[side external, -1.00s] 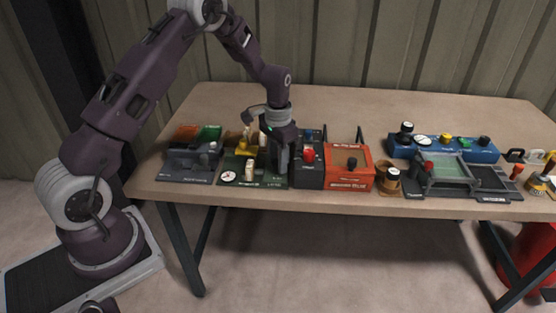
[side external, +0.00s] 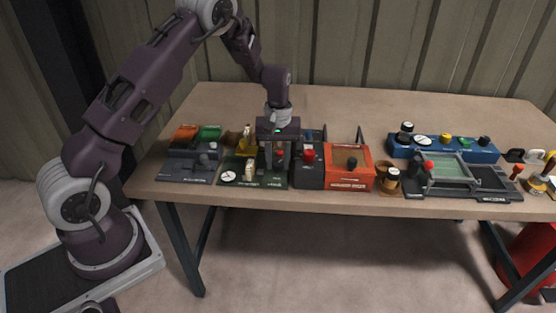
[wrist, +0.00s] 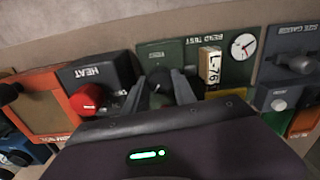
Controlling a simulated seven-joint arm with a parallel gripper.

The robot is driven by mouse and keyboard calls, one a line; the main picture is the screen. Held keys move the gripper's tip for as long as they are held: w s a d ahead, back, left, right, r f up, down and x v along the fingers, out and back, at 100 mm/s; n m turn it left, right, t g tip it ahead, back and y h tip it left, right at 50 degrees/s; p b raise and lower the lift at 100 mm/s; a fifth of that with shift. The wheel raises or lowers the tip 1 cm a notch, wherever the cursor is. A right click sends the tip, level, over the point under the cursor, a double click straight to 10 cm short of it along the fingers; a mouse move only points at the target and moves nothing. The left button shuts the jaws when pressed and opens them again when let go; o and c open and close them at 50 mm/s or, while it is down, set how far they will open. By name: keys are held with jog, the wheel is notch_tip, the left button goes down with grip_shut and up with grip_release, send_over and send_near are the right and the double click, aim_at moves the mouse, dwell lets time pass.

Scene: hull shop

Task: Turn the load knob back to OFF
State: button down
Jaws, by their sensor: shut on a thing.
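The dark round knob (wrist: 158,78) sits on a green panel (wrist: 172,52) marked BEND TEST in the wrist view. I take it to be the load knob; its own label and OFF mark are not readable. My gripper (wrist: 159,85) has one finger on each side of the knob and is shut on it. In the side view my gripper (side external: 278,164) points straight down over the right part of the green panel (side external: 242,178), and its fingers largely hide the knob.
Left of the knob in the wrist view is a red knob (wrist: 87,98) on a dark box marked HEAT (wrist: 99,71). On its right are an L-76 tag (wrist: 210,66) and a white dial (wrist: 243,46). In the side view an orange box (side external: 348,178) stands farther right.

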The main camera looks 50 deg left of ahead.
jog(key=n, duration=0.4)
jog(key=shift+w+n, duration=0.1)
jog(key=shift+n, duration=2.1)
jog(key=c, duration=1)
grip_release()
jog(key=shift+r, duration=0.1)
